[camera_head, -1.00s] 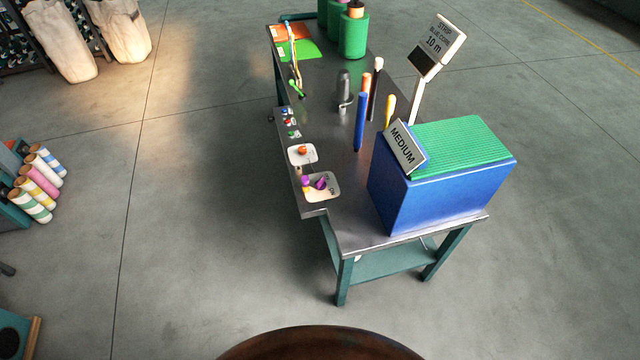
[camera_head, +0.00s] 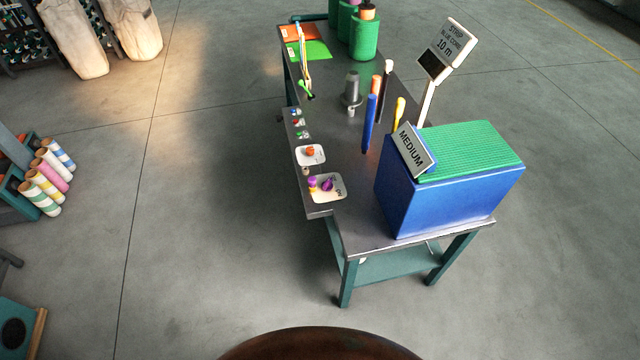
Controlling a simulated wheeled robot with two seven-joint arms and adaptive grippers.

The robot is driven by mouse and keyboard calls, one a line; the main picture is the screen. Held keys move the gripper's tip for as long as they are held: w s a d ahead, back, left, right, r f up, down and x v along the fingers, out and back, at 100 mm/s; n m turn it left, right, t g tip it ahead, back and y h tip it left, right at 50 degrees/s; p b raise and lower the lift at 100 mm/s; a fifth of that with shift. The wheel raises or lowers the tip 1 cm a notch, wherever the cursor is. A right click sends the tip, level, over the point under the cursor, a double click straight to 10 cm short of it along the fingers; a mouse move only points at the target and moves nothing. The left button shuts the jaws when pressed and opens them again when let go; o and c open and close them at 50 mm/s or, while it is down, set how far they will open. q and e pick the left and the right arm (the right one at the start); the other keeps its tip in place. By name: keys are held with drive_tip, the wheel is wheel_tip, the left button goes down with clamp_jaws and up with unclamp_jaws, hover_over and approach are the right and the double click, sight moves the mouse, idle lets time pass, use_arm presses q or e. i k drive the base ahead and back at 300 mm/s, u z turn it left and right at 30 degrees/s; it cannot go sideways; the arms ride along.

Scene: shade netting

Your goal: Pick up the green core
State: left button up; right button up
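I cannot make out for certain which thing is the green core. Several large green rolls (camera_head: 365,38) stand at the far end of the steel table (camera_head: 345,215); the nearest has a tan core end showing at its top. Upright on the table are a blue core (camera_head: 369,122) and a yellow one (camera_head: 398,113). A small bright green piece (camera_head: 307,91) lies near the table's left edge; its kind is too small to tell. Neither of my grippers is in view.
A blue box with a green ribbed top (camera_head: 470,150) and a MEDIUM sign (camera_head: 413,149) fills the near end. Small white trays (camera_head: 326,198) sit at the left edge. A rack of striped rolls (camera_head: 48,180) stands far left. The floor between is clear.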

sight(29, 189)
drive_tip(key=u, duration=1.6)
drive_tip(key=i, duration=1.15)
drive_tip(key=z, duration=0.55)
drive_tip(key=i, duration=2)
drive_tip(key=u, duration=0.3)
drive_tip(key=i, duration=1.5)
drive_tip(key=u, duration=1.5)
drive_tip(key=i, duration=1.05)
drive_tip(key=u, duration=0.6)
